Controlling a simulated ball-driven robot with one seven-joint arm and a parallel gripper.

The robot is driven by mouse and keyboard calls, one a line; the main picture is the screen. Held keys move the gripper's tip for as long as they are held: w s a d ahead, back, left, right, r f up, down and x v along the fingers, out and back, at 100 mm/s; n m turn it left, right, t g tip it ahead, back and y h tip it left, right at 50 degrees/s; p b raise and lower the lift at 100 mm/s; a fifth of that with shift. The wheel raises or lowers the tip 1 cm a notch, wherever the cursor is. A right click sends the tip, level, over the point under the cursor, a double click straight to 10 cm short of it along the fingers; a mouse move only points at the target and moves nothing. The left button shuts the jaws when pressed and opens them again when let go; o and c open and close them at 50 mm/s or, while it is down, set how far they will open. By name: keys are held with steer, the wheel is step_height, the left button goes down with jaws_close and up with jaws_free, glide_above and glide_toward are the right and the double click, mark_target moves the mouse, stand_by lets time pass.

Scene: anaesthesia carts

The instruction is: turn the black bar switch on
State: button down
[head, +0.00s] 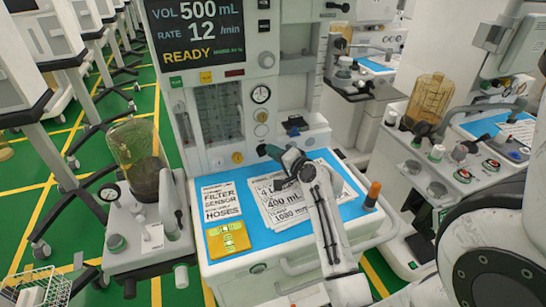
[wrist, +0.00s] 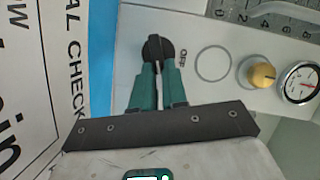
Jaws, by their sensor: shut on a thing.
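The black bar switch (wrist: 157,47) is a round black knob with a raised bar, on the white front panel of the machine. In the head view it shows as a small dark shape (head: 264,150) low on the panel, partly hidden by my gripper. My gripper (wrist: 158,70) has teal fingers and is shut on the switch, with one finger on each side of the bar. In the wrist view the bar runs roughly in line with the fingers. The gripper also shows in the head view (head: 280,156), over the blue worktop.
A ring, a brass knob (wrist: 262,75) and a gauge (wrist: 301,82) line the panel beside the switch. Other carts stand on both sides.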

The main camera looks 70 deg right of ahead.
steer(key=shift+f+m+t+b, duration=0.35)
steer(key=shift+m+t+b, duration=0.15)
steer(key=shift+m+b, duration=0.4)
steer(key=c, duration=1.2)
jaws_free()
steer(key=shift+o, duration=0.2)
steer(key=shift+s, duration=0.1)
steer(key=b+v, duration=0.1)
steer(key=v, duration=0.9)
steer(key=shift+s+a, duration=0.15)
steer(key=shift+s, duration=0.15)
